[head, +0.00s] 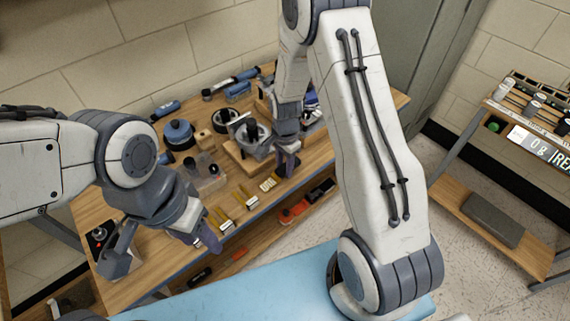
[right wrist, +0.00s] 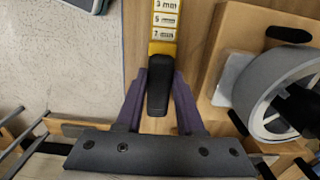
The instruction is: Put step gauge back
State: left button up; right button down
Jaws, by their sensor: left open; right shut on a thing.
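A yellow step gauge with white labels reading 3 mm, 5 mm and 7 mm and a black handle (right wrist: 163,35) is in the right wrist view. My right gripper (right wrist: 159,88) is shut on its black handle. In the head view, my right gripper (head: 288,163) is near the table's front edge, and the labelled part of the gauge (head: 268,184) shows to its lower left. Whether the gauge touches the table is unclear. My left gripper (head: 209,241) is open and empty at the front edge, near two other yellow labelled pieces (head: 246,199).
A wooden block with a grey roller (head: 249,139) stands beside my right gripper. A blue round container (head: 179,134) and several tools lie behind it on the wooden table (head: 150,264). A shelf below holds red items (head: 294,211).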

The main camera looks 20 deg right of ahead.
jog(key=shift+f, duration=0.15)
jog(key=shift+c, duration=2.2)
grip_release()
notch_tip(320, 180, up, 9)
jog(key=shift+w+d+r, duration=0.1)
jog(key=shift+r, duration=0.7)
jog(key=s+a+r+n+p, duration=0.1)
jog(key=s+a+r+n, duration=0.4)
jog(key=a+r+n, duration=0.15)
jog(key=s+a+r+n+p, duration=0.1)
jog(key=s+a+r+n, duration=0.2)
jog(key=s+n, duration=0.4)
jog(key=s+a+r+n+p, duration=0.1)
jog(key=s+a+r+n, duration=0.3)
jog(key=s+n, duration=0.3)
jog(key=s, duration=0.5)
jog(key=shift+s+a+r+n+y, duration=0.15)
jog(key=shift+s+a+n+y, duration=0.05)
jog(key=shift+n+y, duration=0.2)
